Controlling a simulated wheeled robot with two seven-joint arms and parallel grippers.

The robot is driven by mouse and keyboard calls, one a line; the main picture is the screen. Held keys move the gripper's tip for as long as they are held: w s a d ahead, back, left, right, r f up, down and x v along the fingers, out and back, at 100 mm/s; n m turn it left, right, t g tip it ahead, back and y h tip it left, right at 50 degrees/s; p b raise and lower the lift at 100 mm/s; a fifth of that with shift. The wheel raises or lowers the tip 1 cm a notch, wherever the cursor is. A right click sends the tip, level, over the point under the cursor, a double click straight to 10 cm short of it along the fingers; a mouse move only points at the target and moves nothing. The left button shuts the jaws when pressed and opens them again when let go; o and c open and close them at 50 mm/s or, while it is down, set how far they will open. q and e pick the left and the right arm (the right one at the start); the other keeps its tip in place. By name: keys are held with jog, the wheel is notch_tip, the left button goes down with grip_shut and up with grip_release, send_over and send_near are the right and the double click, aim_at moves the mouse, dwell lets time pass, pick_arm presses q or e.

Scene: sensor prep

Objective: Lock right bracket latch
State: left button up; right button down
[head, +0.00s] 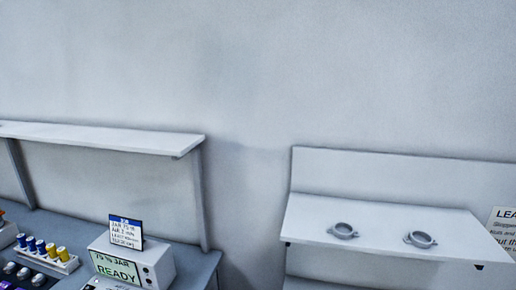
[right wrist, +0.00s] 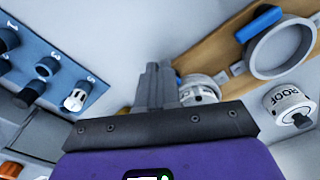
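In the right wrist view, a tan board (right wrist: 221,58) carries a large pale ring bracket (right wrist: 279,47) with a blue latch lever (right wrist: 258,23) beside it. A white cylindrical part (right wrist: 200,88) sits at the board's lower left, partly hidden behind my fingers. I cannot tell whether the lever is locked, or which bracket is the right one. My right gripper (right wrist: 156,84) has its grey fingers together with nothing visible between them, left of the ring and apart from the lever. My left gripper is not in view. Neither gripper shows in the head view.
A white cylinder marked ROOF (right wrist: 290,105) is below the ring. A blue numbered panel (right wrist: 42,67) is at left. In the head view, a white shelf (head: 390,225) bears two grey rings (head: 343,231). A box marked READY (head: 133,264) stands on the left bench.

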jog(key=shift+s+a+f+g, duration=0.3)
jog(key=shift+s+f, duration=0.15)
jog(key=shift+s, duration=0.3)
jog(key=shift+w+r+p, duration=0.2)
jog(key=shift+r+p, duration=0.4)
jog(key=shift+p, duration=0.05)
jog(key=shift+d+r+p, duration=0.2)
jog(key=shift+r+p, duration=0.5)
jog(key=shift+r, duration=0.25)
jog(key=shift+w+d+r+p, duration=0.1)
jog(key=shift+d+r+p, duration=0.05)
jog(key=shift+r+p, duration=0.6)
jog(key=shift+w+d+r+p, duration=0.1)
jog(key=shift+r+p, duration=0.5)
jog(key=shift+r, duration=0.25)
jog(key=shift+f, duration=0.1)
